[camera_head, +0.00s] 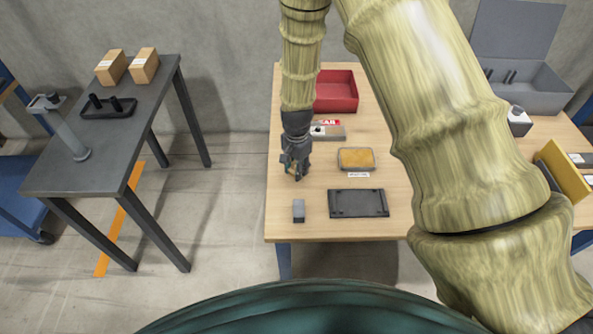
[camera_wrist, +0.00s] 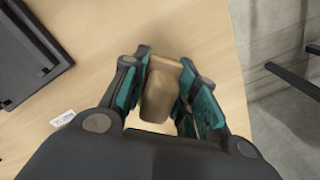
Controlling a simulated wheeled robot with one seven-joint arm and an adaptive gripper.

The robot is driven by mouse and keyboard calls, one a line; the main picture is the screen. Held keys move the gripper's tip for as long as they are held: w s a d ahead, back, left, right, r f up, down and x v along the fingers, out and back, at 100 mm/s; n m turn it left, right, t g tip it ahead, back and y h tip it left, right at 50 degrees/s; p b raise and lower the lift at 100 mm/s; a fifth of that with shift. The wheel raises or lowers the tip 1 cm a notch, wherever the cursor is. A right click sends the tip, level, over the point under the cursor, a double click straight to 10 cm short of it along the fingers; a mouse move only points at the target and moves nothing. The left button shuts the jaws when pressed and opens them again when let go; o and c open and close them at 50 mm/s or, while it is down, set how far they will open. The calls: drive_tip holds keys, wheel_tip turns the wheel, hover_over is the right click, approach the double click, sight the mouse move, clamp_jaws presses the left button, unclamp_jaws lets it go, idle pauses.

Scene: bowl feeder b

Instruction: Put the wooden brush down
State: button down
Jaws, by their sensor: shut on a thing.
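The wooden brush (camera_wrist: 158,95) is a brown block with a lighter bar at its far end, between the teal-padded fingers of my gripper (camera_wrist: 166,68) in the wrist view. My gripper is shut on it. In the head view my gripper (camera_head: 295,172) points down over the left part of the wooden table (camera_head: 300,228), near its left edge. The brush is mostly hidden by the fingers there. I cannot tell whether it touches the table.
A black tray (camera_head: 358,203) and a small grey block (camera_head: 298,211) lie near the front edge. A tray with an orange-yellow filling (camera_head: 356,158), a grey device (camera_head: 328,133) and a red bin (camera_head: 337,92) stand behind.

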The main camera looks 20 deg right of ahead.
drive_tip(key=shift+f, duration=0.9)
drive_tip(key=shift+f, duration=0.25)
drive_tip(key=c, duration=1.1)
unclamp_jaws()
drive_tip(key=shift+f, duration=0.1)
wheel_tip(320, 180, up, 13)
drive_tip(key=shift+f, duration=0.15)
